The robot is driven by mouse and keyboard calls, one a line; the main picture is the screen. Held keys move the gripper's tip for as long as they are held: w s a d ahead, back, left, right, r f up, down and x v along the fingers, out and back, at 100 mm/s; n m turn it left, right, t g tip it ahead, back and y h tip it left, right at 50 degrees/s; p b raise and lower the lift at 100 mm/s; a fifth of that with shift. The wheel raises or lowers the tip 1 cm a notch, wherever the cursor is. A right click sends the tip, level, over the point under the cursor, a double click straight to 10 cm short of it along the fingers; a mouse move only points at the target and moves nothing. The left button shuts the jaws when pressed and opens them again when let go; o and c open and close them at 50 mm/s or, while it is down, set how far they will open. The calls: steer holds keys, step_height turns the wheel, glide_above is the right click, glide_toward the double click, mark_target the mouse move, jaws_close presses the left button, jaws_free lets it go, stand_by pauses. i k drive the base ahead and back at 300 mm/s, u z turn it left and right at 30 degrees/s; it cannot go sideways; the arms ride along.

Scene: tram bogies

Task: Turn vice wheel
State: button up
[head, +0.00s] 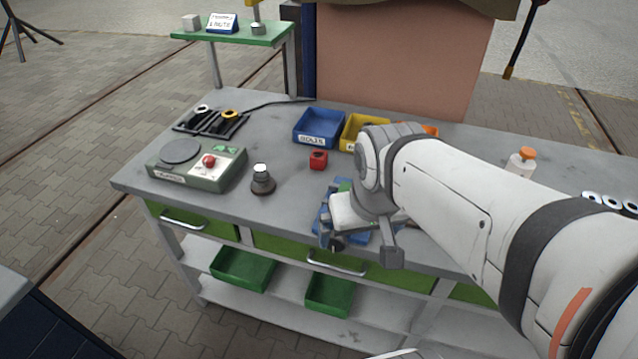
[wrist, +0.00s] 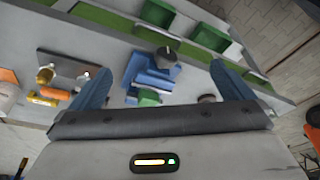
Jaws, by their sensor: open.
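The blue vice (wrist: 141,76) sits near the bench's front edge, with a dark round wheel (wrist: 166,57) at its front side. A small green piece (wrist: 149,98) lies at the vice. In the wrist view my gripper (wrist: 161,72) is open, its two blue fingers spread wide, with the vice and wheel showing in the gap between them. I cannot tell whether a finger touches anything. In the head view my gripper and wrist hide most of the vice; blue parts (head: 321,222) and a green bit (head: 344,186) show around them.
On the grey bench (head: 285,220) are a box with a red button (head: 208,161), a dark knob-like piece (head: 262,182), a red cube (head: 318,159), a blue bin (head: 318,128), a yellow bin (head: 355,128) and an orange-capped bottle (head: 520,162).

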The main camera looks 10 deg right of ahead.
mark_target(338, 245)
steer(key=u, duration=0.05)
steer(key=k, duration=1.1)
steer(key=z, duration=0.45)
steer(key=i, duration=0.75)
steer(key=u, duration=0.4)
